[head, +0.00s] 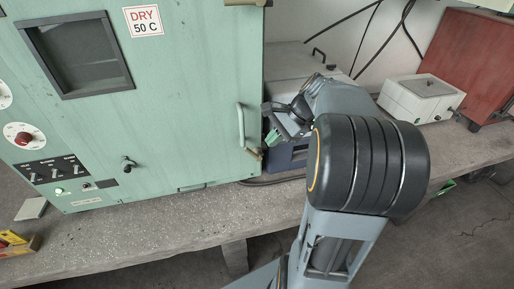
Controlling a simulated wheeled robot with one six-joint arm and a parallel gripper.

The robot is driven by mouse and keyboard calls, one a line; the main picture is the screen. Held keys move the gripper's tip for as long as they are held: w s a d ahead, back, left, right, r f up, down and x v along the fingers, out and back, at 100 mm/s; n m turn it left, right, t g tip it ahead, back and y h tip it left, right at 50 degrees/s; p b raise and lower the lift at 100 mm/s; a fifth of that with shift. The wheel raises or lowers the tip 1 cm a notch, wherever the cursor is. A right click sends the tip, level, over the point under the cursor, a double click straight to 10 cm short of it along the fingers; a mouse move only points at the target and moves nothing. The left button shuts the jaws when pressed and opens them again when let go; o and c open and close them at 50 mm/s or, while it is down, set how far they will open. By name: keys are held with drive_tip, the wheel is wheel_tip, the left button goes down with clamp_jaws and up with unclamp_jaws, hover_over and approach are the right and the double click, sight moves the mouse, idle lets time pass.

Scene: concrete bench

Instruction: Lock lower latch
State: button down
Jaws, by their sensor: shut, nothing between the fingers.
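A pale green drying cabinet (180,120) stands on the bench, its door with a dark window and a "DRY 50 C" label. The door looks closed. A pale vertical handle (240,126) is on the door's right edge. The lower latch (254,154), a small brass-coloured lever, sits just below the handle at that edge; its exact angle is hard to tell. An upper latch (245,2) shows at the top edge of the picture. My gripper (272,136) is shut and empty, just right of the handle and slightly above the lower latch, with a visible gap to the handle.
A grey-white box (305,62) with a black handle stands behind my gripper. A white instrument box (420,98) and a red cabinet (475,60) are at the right. Black cables hang behind. The concrete bench (170,235) is clear in front of the cabinet.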

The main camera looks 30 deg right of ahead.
sight(253, 154)
drive_tip(key=w+d+m+t+y, duration=0.1)
drive_tip(key=d+m+t+y, duration=0.1)
drive_tip(key=d+m, duration=0.3)
drive_tip(key=d, duration=0.3)
drive_tip(key=shift+w+r+y, duration=0.3)
drive_tip(key=shift+w, duration=0.1)
drive_tip(key=p+x, duration=0.1)
drive_tip(key=x, duration=1.3)
drive_tip(key=shift+w+a+f+p, duration=0.1)
drive_tip(key=shift+w+a+p, duration=0.05)
drive_tip(key=shift+a, duration=0.25)
drive_tip(key=shift+w+a+f+p, duration=0.1)
drive_tip(key=shift+a+f+p, duration=0.05)
drive_tip(key=shift+a, duration=0.2)
drive_tip(key=shift+r, duration=0.1)
